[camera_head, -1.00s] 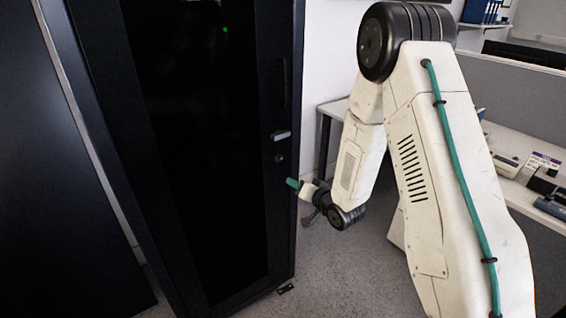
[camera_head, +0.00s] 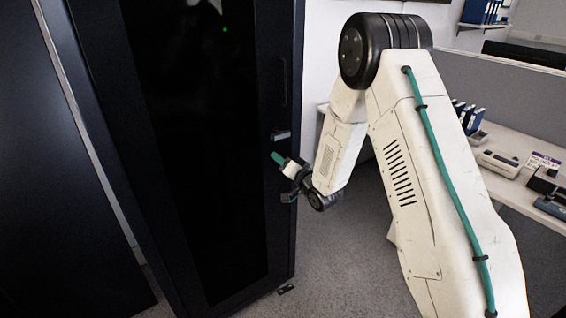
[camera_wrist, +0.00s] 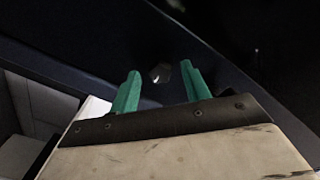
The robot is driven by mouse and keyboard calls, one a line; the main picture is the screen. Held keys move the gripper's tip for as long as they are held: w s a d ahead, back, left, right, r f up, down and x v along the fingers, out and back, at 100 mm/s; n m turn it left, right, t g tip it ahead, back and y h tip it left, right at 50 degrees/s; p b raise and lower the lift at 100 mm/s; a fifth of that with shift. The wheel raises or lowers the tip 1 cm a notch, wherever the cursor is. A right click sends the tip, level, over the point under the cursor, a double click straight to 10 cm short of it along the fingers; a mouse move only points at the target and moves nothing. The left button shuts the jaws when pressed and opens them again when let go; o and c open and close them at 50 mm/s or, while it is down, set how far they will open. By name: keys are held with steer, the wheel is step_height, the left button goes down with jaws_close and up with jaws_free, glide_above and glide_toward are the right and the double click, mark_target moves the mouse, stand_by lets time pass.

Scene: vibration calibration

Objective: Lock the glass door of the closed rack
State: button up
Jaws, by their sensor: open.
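The rack's dark glass door (camera_head: 200,160) stands shut in its black frame. A small light-coloured handle piece (camera_head: 281,135) sits on the right door frame, below a long recessed slot. My gripper (camera_head: 277,158) is just below that piece, close to the frame, and covers the round lock seen there before. In the wrist view my gripper (camera_wrist: 160,91) shows two green fingers spread apart with nothing between them. A round metallic lock (camera_wrist: 160,73) lies just beyond the fingertips, roughly centred between them. I cannot tell how the lock is turned.
A grey desk (camera_head: 512,185) with blue binders (camera_head: 466,117) and devices stands at the right behind my arm. A grey partition (camera_head: 500,92) rises behind it. Grey carpet (camera_head: 345,270) is clear in front of the rack. A small dark object (camera_head: 286,288) lies by the rack's foot.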

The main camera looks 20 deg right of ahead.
steer(key=c, duration=1)
steer(key=shift+s+n, duration=0.1)
steer(key=shift+n, duration=8.9)
